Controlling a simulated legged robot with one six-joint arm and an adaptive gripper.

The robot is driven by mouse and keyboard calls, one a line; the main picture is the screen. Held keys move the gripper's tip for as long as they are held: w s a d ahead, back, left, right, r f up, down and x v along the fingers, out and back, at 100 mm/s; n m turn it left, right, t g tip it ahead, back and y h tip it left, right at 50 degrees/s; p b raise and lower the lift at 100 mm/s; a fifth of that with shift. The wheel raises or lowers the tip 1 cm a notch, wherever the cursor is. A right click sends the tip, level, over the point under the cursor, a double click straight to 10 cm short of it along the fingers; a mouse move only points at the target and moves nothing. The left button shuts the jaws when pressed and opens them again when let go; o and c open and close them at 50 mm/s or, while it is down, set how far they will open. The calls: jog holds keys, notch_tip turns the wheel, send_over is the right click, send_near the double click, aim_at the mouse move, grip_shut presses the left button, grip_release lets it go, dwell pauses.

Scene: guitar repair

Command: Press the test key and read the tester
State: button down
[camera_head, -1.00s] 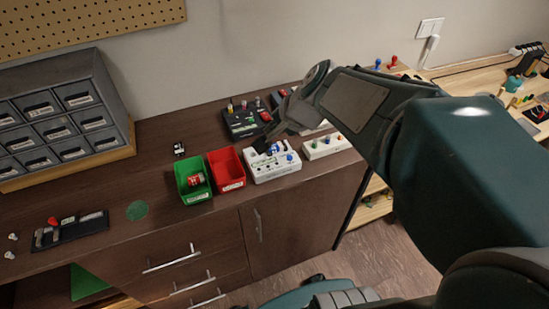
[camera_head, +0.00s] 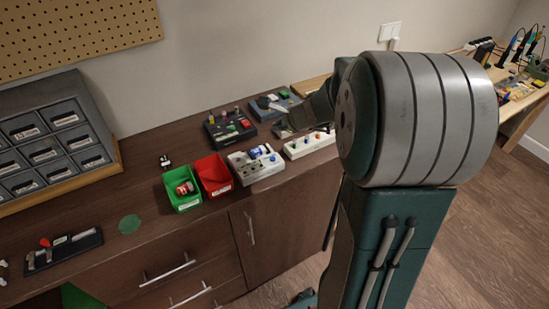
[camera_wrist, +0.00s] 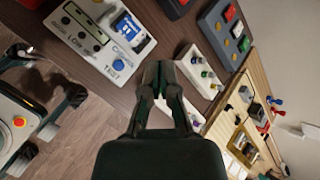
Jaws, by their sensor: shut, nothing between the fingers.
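In the wrist view the tester (camera_wrist: 75,22) is at the upper left. Its round blue key (camera_wrist: 118,65), marked in small print, is left of my gripper (camera_wrist: 160,68); the key appears untouched. In the head view my gripper (camera_head: 283,129) is partly hidden, behind and right of the tester.
A white strip with coloured knobs (camera_head: 310,145) stands right of the tester. Black (camera_head: 228,129) and grey-blue (camera_head: 273,105) boxes stand behind. A green bin (camera_head: 185,204) holding a red cylinder and an empty-looking red bin (camera_head: 214,178) stand left. A drawer cabinet (camera_head: 50,135) is further left.

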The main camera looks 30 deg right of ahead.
aim_at(275, 159)
jog(key=f, duration=0.1)
jog(key=a+f, duration=0.2)
jog(key=f, duration=0.3)
jog(key=d+f, duration=0.1)
jog(key=f, duration=0.1)
jog(key=shift+d+f, duration=0.15)
jog(key=shift+f, duration=0.05)
jog(key=shift+a+f, duration=0.15)
jog(key=shift+a, duration=0.25)
jog(key=shift+d, duration=0.25)
jog(key=shift+a, duration=0.1)
dwell(0.6)
jog(key=shift+f, duration=0.35)
